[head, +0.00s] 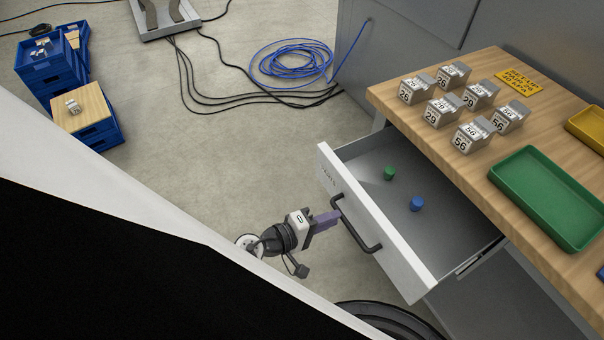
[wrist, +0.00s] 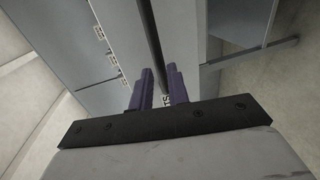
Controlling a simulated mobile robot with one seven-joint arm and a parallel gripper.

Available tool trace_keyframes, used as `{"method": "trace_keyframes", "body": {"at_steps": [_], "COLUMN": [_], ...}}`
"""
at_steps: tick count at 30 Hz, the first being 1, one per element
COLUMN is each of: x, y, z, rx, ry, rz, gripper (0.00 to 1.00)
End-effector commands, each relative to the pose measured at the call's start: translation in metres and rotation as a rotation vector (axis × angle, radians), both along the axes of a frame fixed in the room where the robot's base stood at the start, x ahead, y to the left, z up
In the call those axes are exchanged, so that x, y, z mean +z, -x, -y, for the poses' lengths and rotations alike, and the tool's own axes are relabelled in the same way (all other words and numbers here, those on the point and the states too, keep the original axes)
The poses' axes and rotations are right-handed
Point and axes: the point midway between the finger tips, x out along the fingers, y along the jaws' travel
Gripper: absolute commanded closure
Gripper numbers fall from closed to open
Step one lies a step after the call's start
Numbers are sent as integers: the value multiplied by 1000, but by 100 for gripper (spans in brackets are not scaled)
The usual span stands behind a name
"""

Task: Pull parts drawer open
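The parts drawer, with its white front (head: 375,225), stands pulled well out from under the wooden bench. Its dark bar handle (head: 360,230) runs along the outside of the front; the bar also shows in the wrist view (wrist: 149,35). My gripper (head: 335,215) is at the handle's far-left end, outside the drawer. In the wrist view, the purple fingers of my gripper (wrist: 162,80) lie on both sides of the bar, with little gap, and look shut on it. A green knob-like piece (head: 389,173) and a blue one (head: 416,204) are inside the drawer.
The bench top (head: 400,112) carries several numbered metal blocks, a green tray (head: 545,198) and a yellow sign (head: 518,81). Blue cable (head: 292,60) and black cables lie on the floor behind. Blue crates (head: 50,70) stand at far left. Floor left of the drawer is clear.

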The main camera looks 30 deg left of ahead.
Motion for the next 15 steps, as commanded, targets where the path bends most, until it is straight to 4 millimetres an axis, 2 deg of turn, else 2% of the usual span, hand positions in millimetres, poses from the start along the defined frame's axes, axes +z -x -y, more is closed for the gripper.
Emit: {"method": "trace_keyframes", "body": {"at_steps": [3,9,15], "x": [4,13,19], "y": [24,60,79], "z": [-15,-35,-46], "rx": [4,4,3], "ry": [-3,-2,-2], "rz": [1,1,2], "gripper": [83,83,83]}}
